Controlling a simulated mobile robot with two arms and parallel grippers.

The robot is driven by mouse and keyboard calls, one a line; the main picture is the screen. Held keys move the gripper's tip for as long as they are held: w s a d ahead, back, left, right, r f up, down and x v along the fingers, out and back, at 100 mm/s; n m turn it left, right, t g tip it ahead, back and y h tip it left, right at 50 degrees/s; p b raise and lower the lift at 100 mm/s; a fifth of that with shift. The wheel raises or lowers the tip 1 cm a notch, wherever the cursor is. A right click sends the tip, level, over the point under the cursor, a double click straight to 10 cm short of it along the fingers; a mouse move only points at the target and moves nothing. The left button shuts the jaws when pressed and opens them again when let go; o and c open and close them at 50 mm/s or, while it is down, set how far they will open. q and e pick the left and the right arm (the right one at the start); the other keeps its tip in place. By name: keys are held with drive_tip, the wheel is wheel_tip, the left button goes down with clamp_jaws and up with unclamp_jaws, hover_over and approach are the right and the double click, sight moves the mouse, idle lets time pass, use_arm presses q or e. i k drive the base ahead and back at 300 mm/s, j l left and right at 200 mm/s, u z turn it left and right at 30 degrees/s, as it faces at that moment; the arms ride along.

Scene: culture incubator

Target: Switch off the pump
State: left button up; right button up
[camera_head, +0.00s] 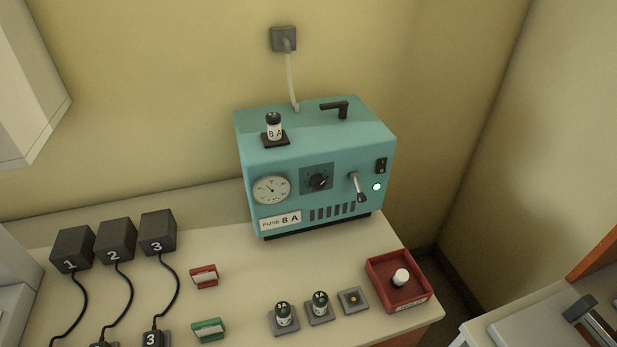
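A teal box-shaped machine (320,150), which seems to be the pump, stands at the back of the bench. Its front has a round gauge (271,189), a black dial (318,179), a metal lever (358,187) and a vent. A small black rocker switch (381,165) is at the upper right of the front; its position is too small to tell. A round lamp (377,187) below the switch glows pale green. A label (281,220) reads "FUSE 8 A". Neither of my grippers is in view.
A fuse (274,127) marked 8 A stands on the machine. A cable (291,80) runs to the wall socket (284,39). Numbered black adapters (116,240) stand left. Two fuses (283,313) (320,303), an empty-looking base (352,301) and a red tray (388,304) are in front.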

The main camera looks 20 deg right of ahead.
sight(380, 165)
drive_tip(key=k, duration=0.4)
drive_tip(key=k+z, duration=0.1)
drive_tip(key=z, duration=1.8)
